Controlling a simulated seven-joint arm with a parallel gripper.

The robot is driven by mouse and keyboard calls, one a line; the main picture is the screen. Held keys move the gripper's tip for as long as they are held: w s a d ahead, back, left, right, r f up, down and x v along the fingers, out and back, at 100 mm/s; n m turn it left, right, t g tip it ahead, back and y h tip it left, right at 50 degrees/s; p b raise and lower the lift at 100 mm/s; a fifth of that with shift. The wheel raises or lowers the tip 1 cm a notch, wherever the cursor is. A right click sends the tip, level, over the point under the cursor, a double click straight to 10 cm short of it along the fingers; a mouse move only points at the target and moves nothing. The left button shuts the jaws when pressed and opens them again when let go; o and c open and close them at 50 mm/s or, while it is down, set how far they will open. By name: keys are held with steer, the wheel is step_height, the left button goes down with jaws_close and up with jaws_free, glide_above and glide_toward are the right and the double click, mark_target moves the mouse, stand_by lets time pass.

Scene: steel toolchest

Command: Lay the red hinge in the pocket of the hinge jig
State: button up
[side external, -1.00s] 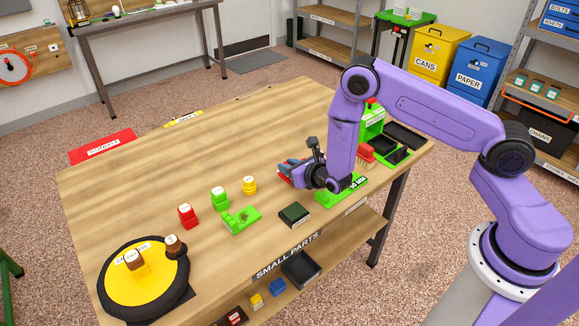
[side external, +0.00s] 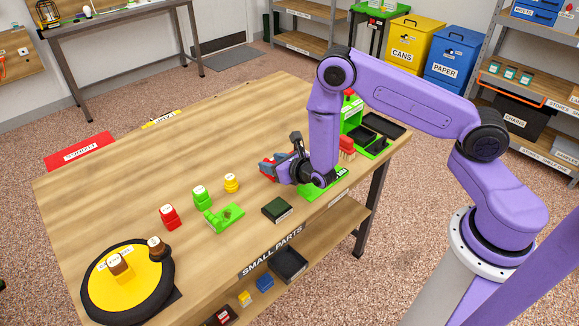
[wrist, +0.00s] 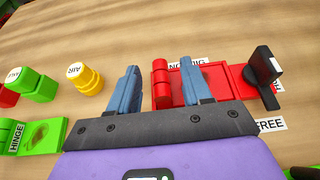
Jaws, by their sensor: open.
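The barrel lies between the fingers; the right finger overlaps the plate, and contact cannot be told. In the side view the gripper (side external: 272,167) partly hides the red part. The green hinge jig (wrist: 50,133), labelled HINGE, has a dark oval pocket and lies left of the gripper; it also shows in the side view (side external: 213,222).
A black upright piece (wrist: 263,65) stands at the red part's right end. Yellow (side external: 231,183), green (side external: 201,197) and red (side external: 169,217) labelled pieces stand near the jig. A yellow turntable (side external: 130,290) is front left. The table's back left is clear.

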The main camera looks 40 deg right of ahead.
steer(key=v, duration=1)
steer(key=shift+s+r, duration=0.15)
steer(key=shift+d+r, duration=0.15)
steer(key=shift+r, duration=0.25)
steer(key=s+d+r+m+g+h, duration=0.2)
steer(key=s+d+r+m+h, duration=0.1)
steer(key=d+r+m+h, duration=0.25)
steer(key=s+d+r+m+g+h, duration=0.2)
steer(key=s+d+r+m+h, duration=0.15)
steer(key=r+m, duration=0.4)
steer(key=s+a+r+m+g+y, duration=0.1)
steer(key=s+a+m+g+y, duration=0.2)
steer(key=s, duration=0.4)
steer(key=s+a+r+m+g+y, duration=0.1)
steer(key=s+a+m+g+y, duration=0.1)
steer(key=s, duration=0.5)
steer(key=s+a+r+m+g+y, duration=0.2)
steer(key=s+a+m+g+y, duration=0.1)
steer(key=s, duration=0.5)
steer(key=shift+a+m+g+y, duration=0.3)
steer(key=shift+m+g+y, duration=0.4)
steer(key=shift+m, duration=0.5)
steer(key=shift+c, duration=0.3)
